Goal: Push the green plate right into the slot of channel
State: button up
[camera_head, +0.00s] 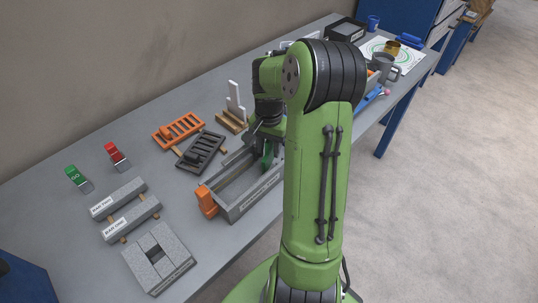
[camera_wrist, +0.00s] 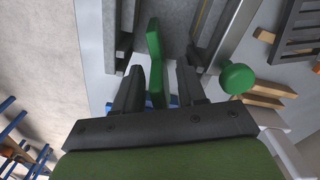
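The grey channel (camera_head: 245,190) is a long trough on the table, left of my arm in the head view. An orange block (camera_head: 206,200) sits at its near left end. The green plate (camera_wrist: 155,52) stands on edge between my two fingers in the wrist view, with channel walls on either side beyond. The plate also shows in the head view (camera_head: 267,155) at the channel's far end. My gripper (camera_wrist: 159,80) is open around the plate, with gaps visible beside it. My arm hides part of the channel, and I cannot tell the plate's exact seating in the slot.
A round green knob (camera_wrist: 237,78) is close to my right finger in the wrist view. A dark slotted rack (camera_head: 201,150) and an orange rack (camera_head: 178,131) stand behind the channel. Grey blocks (camera_head: 158,257) lie at the front left.

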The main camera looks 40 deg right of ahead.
grip_shut()
